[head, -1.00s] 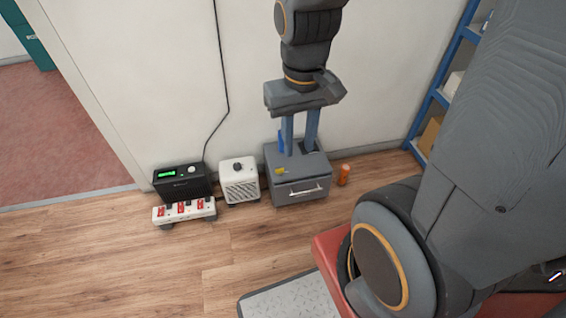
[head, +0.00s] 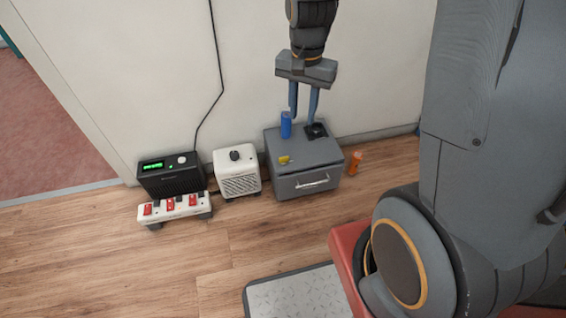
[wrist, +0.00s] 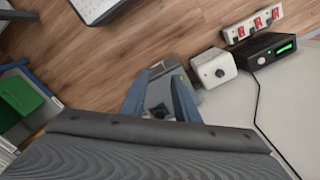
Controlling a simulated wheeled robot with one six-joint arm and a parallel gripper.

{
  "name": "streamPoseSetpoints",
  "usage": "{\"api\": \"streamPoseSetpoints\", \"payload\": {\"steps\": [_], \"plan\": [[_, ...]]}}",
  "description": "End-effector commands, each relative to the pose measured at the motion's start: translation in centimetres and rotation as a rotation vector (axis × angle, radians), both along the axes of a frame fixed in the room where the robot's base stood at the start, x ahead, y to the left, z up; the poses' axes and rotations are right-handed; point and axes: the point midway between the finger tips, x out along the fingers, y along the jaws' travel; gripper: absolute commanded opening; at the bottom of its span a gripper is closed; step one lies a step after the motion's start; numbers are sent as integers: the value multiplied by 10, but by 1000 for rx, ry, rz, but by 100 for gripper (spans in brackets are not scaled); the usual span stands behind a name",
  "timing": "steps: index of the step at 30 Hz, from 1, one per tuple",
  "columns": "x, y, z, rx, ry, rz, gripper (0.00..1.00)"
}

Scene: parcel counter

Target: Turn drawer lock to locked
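A grey drawer cabinet (head: 302,171) with a silver handle stands on the floor against the wall. A small yellow piece (head: 285,160), perhaps the lock's key or knob, is on its top near the front left edge; its turn position is too small to read. In the wrist view, the fingers (wrist: 158,98) straddle the view of the cabinet (wrist: 160,93).
A white box with a black knob (head: 237,172) stands left of the cabinet, then a black unit with a green display (head: 172,177) and a power strip with red switches (head: 175,208). An orange cylinder (head: 355,163) stands close on the right. The floor in front is open.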

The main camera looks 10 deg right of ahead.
Motion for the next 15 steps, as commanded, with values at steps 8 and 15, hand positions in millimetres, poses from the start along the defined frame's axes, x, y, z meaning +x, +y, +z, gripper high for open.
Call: {"api": "streamPoseSetpoints", "payload": {"steps": [8, 15], "plan": [[80, -1, -126, -1, 3, -335, 28], [139, -1, -229, -3, 4, -621, 28]]}}
